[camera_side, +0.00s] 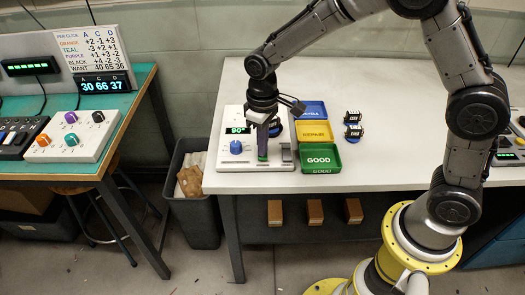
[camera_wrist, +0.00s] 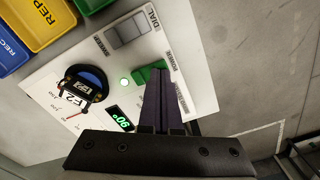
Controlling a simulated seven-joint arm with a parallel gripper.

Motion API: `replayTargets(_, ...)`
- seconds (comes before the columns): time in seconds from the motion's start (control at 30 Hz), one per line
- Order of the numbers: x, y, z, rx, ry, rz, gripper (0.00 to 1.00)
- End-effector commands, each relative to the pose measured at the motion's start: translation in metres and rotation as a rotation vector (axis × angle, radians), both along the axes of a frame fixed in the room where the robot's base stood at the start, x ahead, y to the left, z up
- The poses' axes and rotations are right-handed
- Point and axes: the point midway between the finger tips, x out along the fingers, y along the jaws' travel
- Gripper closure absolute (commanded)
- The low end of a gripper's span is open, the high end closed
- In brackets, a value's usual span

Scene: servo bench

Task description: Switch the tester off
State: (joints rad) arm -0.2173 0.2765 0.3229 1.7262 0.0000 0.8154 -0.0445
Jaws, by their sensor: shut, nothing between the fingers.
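The white tester (camera_side: 226,163) stands on the bench; its display (camera_side: 238,130) reads 90° and is lit. A blue knob (camera_side: 236,147) is left of my gripper in the side view. My gripper (camera_side: 262,156) points down with its fingers shut and empty; in the wrist view the fingertips (camera_wrist: 158,72) overlap the switch. I cannot tell whether they touch it.
A grey rocker marked DIAL (camera_wrist: 128,30) sits beside the switch. A dark servo (camera_wrist: 84,88) sits on the tester. Blue (camera_side: 314,109), yellow (camera_side: 314,132) and green (camera_side: 320,159) trays stand close by on the right, with two servos (camera_side: 352,133) beyond. A bin (camera_side: 192,215) stands left.

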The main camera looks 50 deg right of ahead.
Motion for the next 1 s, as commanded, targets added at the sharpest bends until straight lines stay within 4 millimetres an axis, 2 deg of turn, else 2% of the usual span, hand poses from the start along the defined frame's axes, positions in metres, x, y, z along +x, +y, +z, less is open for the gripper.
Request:
replayTargets(0.67, 0.000, 0.000, -0.010, -0.001, 0.002, 0.000, 1.00)
replayTargets(1.0, 0.000, 0.000, 0.009, 0.001, -0.002, 0.000, 1.00)
